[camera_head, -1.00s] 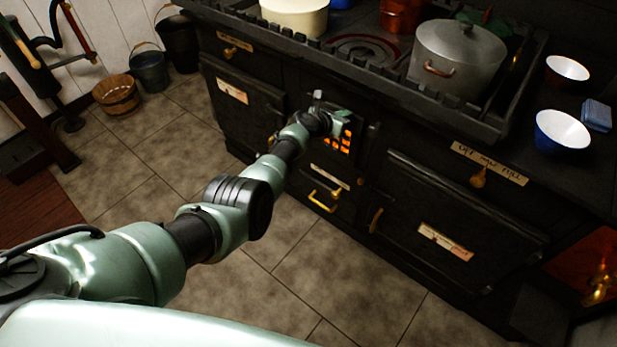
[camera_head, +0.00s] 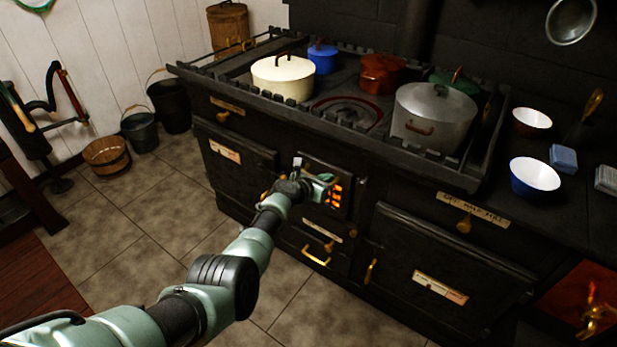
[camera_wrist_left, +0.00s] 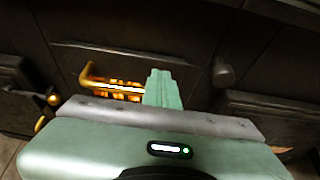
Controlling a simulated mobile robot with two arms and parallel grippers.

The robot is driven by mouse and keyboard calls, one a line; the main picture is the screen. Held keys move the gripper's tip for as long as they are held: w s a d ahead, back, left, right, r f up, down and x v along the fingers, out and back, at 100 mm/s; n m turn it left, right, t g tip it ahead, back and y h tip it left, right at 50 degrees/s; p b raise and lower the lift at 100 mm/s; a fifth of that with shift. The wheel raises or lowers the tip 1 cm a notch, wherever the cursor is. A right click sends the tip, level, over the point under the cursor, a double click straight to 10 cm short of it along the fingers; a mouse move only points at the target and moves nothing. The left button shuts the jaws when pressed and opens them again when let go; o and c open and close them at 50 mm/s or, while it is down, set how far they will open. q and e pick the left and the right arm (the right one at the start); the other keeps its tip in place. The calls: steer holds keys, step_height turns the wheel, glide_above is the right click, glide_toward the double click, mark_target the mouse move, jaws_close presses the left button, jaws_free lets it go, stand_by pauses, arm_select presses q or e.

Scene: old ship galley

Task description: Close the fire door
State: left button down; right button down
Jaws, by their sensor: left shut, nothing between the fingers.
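The fire door (camera_head: 313,172) is a small black door in the middle of the stove front, with orange glow showing through its slots (camera_head: 336,196). It looks flush or nearly flush with the stove front; I cannot tell if it is fully shut. My left gripper (camera_head: 325,180) is at the door's face, partly covering it, with fingers together and empty. In the left wrist view the shut green fingers (camera_wrist_left: 159,86) are in front of the door, right of its brass handle (camera_wrist_left: 88,74) and glowing slots (camera_wrist_left: 118,90). Contact is unclear. My right gripper is out of view.
A brass-handled drawer (camera_head: 317,254) is below the fire door. Oven doors flank it on the left (camera_head: 233,175) and right (camera_head: 445,275). Pots, including a cream pot (camera_head: 282,80) and a grey pot (camera_head: 432,120), stand on the stovetop. Tiled floor (camera_head: 150,220) lies clear in front.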

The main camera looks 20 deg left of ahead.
arm_select(q)
steer(key=s+a+r+p, duration=0.1)
steer(key=s+r+p, duration=0.4)
steer(key=p, duration=0.1)
steer(key=shift+s+a+r+p, duration=0.2)
steer(key=shift+a+r+p, duration=0.15)
steer(key=shift+r+p, duration=0.05)
steer(key=s+a+f+m+g+y, duration=0.3)
steer(key=s+f+m+g, duration=0.3)
steer(key=s+f+m, duration=1.55)
steer(key=s+a+f+m+g, duration=0.1)
steer(key=s+f+m, duration=0.3)
steer(key=s, duration=1)
steer(key=s+a+f+m+g+y, duration=0.1)
steer(key=s+f+m, duration=0.3)
steer(key=s+f, duration=0.5)
steer(key=s+a+f+m+g, duration=0.2)
steer(key=s+f+m, duration=0.3)
steer(key=s, duration=1.5)
steer(key=shift+s+f+g+y, duration=0.3)
steer(key=shift+s+f+g, duration=0.05)
steer(key=shift+f+g, duration=0.4)
